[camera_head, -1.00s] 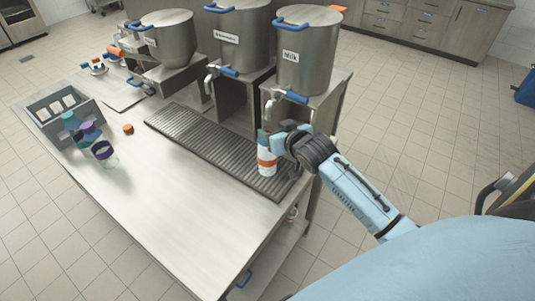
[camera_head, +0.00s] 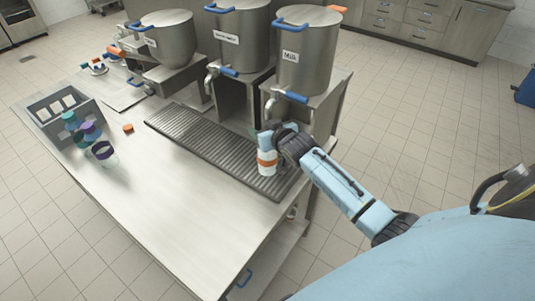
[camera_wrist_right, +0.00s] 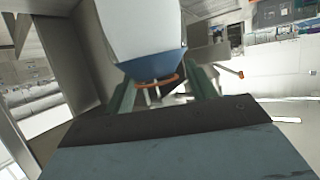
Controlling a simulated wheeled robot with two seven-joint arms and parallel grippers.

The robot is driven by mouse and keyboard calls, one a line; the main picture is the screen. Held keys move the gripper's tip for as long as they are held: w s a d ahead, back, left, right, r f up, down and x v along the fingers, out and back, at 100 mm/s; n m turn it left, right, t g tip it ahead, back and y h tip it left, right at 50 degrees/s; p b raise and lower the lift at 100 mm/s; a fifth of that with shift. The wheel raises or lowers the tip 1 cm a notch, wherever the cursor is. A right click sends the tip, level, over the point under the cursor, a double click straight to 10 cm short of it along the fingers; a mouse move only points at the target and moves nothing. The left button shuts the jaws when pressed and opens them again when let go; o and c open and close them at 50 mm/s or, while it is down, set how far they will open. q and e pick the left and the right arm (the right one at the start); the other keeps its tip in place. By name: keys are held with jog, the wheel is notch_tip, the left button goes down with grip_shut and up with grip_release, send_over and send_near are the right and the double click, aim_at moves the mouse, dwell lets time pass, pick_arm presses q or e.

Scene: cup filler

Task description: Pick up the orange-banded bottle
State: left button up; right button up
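The orange-banded bottle (camera_head: 267,169), white with an orange band, stands upright on the ribbed drip tray below the Milk tap. My right gripper (camera_head: 271,139) is at the bottle's upper part, and partly hides it. In the right wrist view the bottle (camera_wrist_right: 148,30) fills the top middle, with a blue section and an orange ring. The two green fingers of my right gripper (camera_wrist_right: 163,88) stand apart on either side of it, and I see no clear contact. The bottle covers part of the left finger. My left gripper is not in view.
The drip tray (camera_head: 200,140) runs along the table (camera_head: 170,215) under several steel dispensers, including the Milk one (camera_head: 305,65). A grey crate (camera_head: 45,121) and several capped bottles stand at the left. An orange cap (camera_head: 128,128) lies nearby. The table's front is clear.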

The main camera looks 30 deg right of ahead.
grip_shut()
jog(key=shift+r, duration=0.1)
dwell(0.3)
jog(key=shift+r, duration=0.15)
